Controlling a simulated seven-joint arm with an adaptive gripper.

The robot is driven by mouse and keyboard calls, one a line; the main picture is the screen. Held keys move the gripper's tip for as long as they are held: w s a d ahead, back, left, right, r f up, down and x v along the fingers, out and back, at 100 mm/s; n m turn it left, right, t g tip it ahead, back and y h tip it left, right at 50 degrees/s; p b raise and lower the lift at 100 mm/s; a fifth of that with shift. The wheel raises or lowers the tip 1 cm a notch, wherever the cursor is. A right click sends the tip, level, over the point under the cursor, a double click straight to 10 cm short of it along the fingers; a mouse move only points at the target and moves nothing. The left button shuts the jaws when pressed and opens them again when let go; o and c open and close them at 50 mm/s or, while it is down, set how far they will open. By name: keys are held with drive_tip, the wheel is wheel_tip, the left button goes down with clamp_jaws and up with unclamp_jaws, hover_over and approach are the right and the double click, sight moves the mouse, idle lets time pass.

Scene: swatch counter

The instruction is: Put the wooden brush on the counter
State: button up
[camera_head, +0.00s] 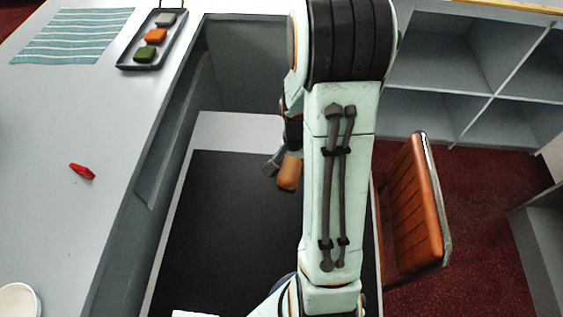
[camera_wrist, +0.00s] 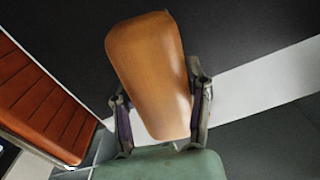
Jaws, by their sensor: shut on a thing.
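The wooden brush (camera_wrist: 148,65) is an orange-brown block with rounded edges, between the fingers of my gripper (camera_wrist: 160,98) in the wrist view. My gripper is shut on it. In the head view the brush (camera_head: 289,173) hangs below my arm, over the dark area right of the counter, and is partly hidden by the arm. One grey finger of my gripper (camera_head: 273,163) shows to its left. The counter (camera_head: 55,225) is the long pale grey top along the left side. The brush is apart from it.
On the counter are a red clip-like thing (camera_head: 82,172), a black tray (camera_head: 122,66) with grey, orange and green pieces, a striped cloth (camera_head: 72,36) and a white bowl (camera_head: 18,301). Much of its middle is bare. An orange-brown chair (camera_head: 411,210) and shelves (camera_head: 450,60) stand to the right.

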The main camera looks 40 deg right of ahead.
drive_tip(key=shift+r, duration=0.65)
drive_tip(key=w+a+r+n, duration=0.5)
drive_tip(key=w+a+r, duration=0.3)
drive_tip(key=w+a, duration=0.25)
drive_tip(key=a+r+n, duration=0.6)
drive_tip(key=a+r, duration=0.1)
drive_tip(key=r, duration=0.4)
drive_tip(key=d+f+m, duration=0.6)
drive_tip(key=d+f, duration=0.2)
drive_tip(key=f, duration=0.3)
drive_tip(key=s+d+f+m, duration=0.1)
drive_tip(key=s+d+f, duration=0.1)
drive_tip(key=s+d, duration=0.1)
drive_tip(key=s+d+f+m, duration=0.2)
drive_tip(key=s+d+f, duration=0.1)
drive_tip(key=s+d+f+m, duration=0.1)
drive_tip(key=s+d+f, duration=0.1)
drive_tip(key=s+f, duration=0.1)
drive_tip(key=shift+s+d+m, duration=0.4)
drive_tip(key=shift+s, duration=0.15)
drive_tip(key=shift+s+d, duration=0.2)
drive_tip(key=shift+d, duration=0.15)
